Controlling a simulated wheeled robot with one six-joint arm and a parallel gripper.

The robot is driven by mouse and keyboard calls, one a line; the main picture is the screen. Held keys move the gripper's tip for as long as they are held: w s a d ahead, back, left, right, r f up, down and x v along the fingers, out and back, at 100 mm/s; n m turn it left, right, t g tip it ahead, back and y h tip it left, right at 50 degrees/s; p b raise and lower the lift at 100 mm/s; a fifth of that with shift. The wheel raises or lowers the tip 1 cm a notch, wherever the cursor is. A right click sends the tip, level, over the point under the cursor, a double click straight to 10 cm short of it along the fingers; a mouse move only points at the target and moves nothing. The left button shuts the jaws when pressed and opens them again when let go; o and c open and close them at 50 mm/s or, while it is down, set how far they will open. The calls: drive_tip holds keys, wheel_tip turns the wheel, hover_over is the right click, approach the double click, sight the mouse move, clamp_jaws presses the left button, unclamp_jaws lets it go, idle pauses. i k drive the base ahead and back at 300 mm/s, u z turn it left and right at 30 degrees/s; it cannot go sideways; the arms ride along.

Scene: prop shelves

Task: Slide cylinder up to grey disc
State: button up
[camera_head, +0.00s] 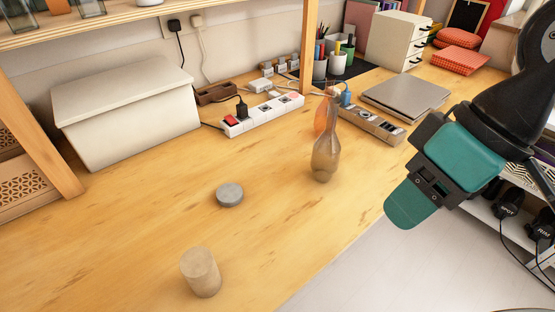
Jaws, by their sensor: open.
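A pale wooden-looking cylinder (201,273) stands upright on the wooden desk near its front edge, at the lower left of the head view. A grey disc (229,194) lies flat on the desk farther back and slightly right of the cylinder, with bare desk between them. My gripper (408,205) hangs at the right, out past the desk's front edge, well to the right of both. It is turned so that its fingers are not clearly separated in this view. Nothing shows held in it.
A brown glass bottle (325,158) stands right of the disc. Behind are a white power strip (264,115), a brown power strip (370,125), a grey laptop-like slab (405,95) and a white lidded box (125,115). The desk around the disc is clear.

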sight(198, 265)
drive_tip(key=z, duration=0.4)
drive_tip(key=k, duration=0.95)
drive_tip(key=u, duration=1.05)
drive_tip(key=i, duration=0.5)
drive_tip(key=u, duration=0.05)
